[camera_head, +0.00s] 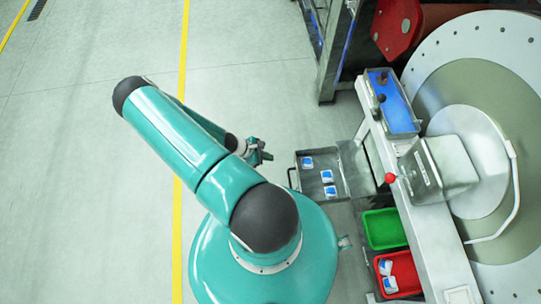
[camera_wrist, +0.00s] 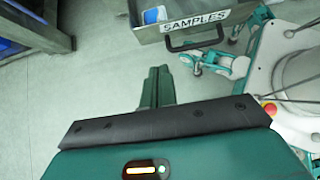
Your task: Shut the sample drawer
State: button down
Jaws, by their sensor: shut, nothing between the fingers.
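The sample drawer (camera_head: 311,183) is a grey metal box pulled out from the machine's left side, with several blue-and-white packets (camera_head: 327,176) in it. In the wrist view, its front (camera_wrist: 152,33) shows at the top, with a white SAMPLES label (camera_wrist: 195,21) and a dark bar handle (camera_wrist: 195,44) below it. My gripper (camera_head: 267,156) is shut and empty, just left of the drawer front in the head view. In the wrist view, my shut fingers (camera_wrist: 158,72) point toward the drawer front, with a gap of floor between them and the handle.
A green bin (camera_head: 384,229) and a red bin (camera_head: 399,272) with packets stand below the drawer in the head view. A red knob (camera_head: 390,178) and a blue panel (camera_head: 395,105) are on the machine. A dark metal frame (camera_head: 330,60) stands above. Floor at left is clear.

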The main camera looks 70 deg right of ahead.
aim_at(296, 162)
jog(key=x, duration=0.3)
jog(key=s+r+x, duration=0.1)
jog(key=x, duration=0.5)
jog(key=shift+s+d, duration=0.4)
jog(key=shift+d, duration=0.15)
jog(key=shift+s+d, duration=0.15)
jog(key=shift+s, duration=0.15)
jog(key=shift+d, duration=0.1)
